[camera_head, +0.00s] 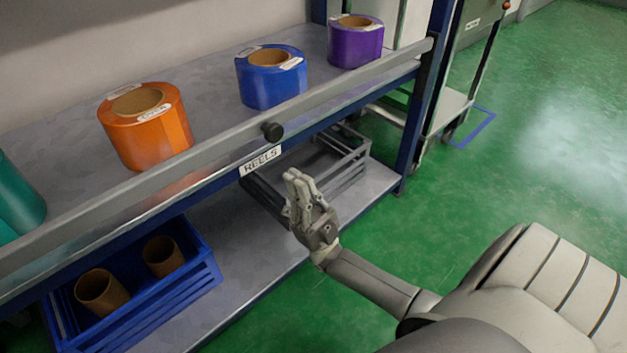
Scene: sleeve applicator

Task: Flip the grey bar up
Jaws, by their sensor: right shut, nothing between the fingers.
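The grey bar (205,157) runs lengthwise along the front of the upper shelf, in front of the reels. A dark round knob (272,131) sits near its middle. My right gripper (293,175) is shut and empty. In the picture it shows just below and to the right of the knob, in front of the lower shelf. Its fingers point up and it looks apart from the bar. My left gripper is not in view.
Orange (165,135), blue (285,88) and purple (355,48) reels stand on the upper shelf (205,75). A blue crate (180,300) with brown tubes and a grey crate (350,165) are on the lower shelf. Green floor at right is mostly clear.

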